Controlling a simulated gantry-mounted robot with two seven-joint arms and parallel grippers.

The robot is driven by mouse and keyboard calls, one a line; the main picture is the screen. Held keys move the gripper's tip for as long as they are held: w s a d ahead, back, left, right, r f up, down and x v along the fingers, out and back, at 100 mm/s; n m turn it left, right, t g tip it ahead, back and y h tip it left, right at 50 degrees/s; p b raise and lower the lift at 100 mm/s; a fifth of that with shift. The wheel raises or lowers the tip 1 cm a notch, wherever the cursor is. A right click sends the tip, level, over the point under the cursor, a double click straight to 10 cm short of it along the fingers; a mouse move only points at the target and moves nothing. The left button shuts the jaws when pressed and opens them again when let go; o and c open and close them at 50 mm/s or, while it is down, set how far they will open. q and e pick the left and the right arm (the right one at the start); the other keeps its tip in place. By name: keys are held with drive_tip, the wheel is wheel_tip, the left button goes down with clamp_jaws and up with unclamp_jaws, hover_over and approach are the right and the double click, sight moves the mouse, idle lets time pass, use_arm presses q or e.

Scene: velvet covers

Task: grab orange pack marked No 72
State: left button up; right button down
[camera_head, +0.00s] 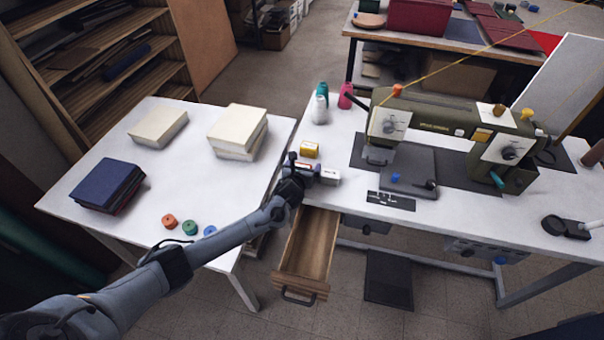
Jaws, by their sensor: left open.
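An orange-yellow pack (309,149) lies on the left end of the white sewing table (350,128); its marking is too small to read. My left gripper (305,166) is open at the table's left edge, just on the near side of this pack. A small pack with a red and white top (303,166) shows at the fingers, partly hidden by them; I cannot tell whether they touch it. A pale grey-white pack (329,177) lies just right of the gripper. My right gripper is not in view.
An open, empty wooden drawer (308,246) juts out below the gripper. Thread spools (320,108) and an olive sewing machine (450,122) stand behind and to the right. The left white table (165,190) holds cream stacks, dark blue covers (106,184) and small coloured rolls.

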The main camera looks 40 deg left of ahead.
use_arm(q)
drive_tip(key=c, duration=1)
drive_tip(key=shift+c, duration=0.2)
drive_tip(key=shift+r, duration=0.15)
